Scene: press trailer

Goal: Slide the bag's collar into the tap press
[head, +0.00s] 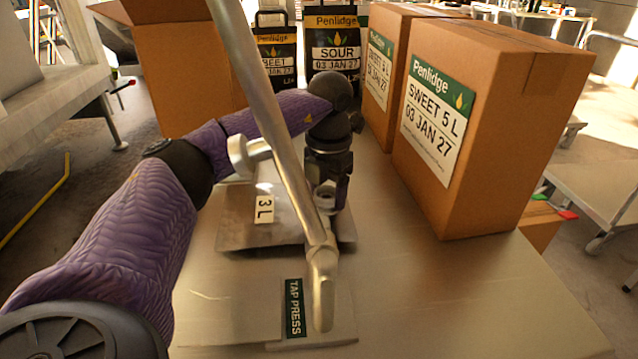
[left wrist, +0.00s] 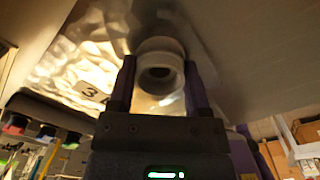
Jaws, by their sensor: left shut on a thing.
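The silvery bag (head: 285,232) with a "3 L" label lies flat on the table; it also shows in the left wrist view (left wrist: 75,60). My left gripper (head: 327,196) points down at the bag's right part. In the left wrist view the gripper (left wrist: 160,85) is shut on the bag's pale round collar (left wrist: 160,56), which sits between the two fingers. The tap press (head: 322,275) is a long metal lever slanting across the head view, with a "TAP PRESS" label (head: 294,308) beside its lower end. The lever partly covers my gripper and the bag. My right gripper is out of view.
Two tall "SWEET 5 L" cartons, the nearer one (head: 495,130) and one behind it (head: 385,75), stand at the right. Black bags marked "SOUR" (head: 336,45) and "BEET" (head: 274,60) stand at the back. An open carton (head: 185,75) is behind my arm. The front right tabletop (head: 450,295) is clear.

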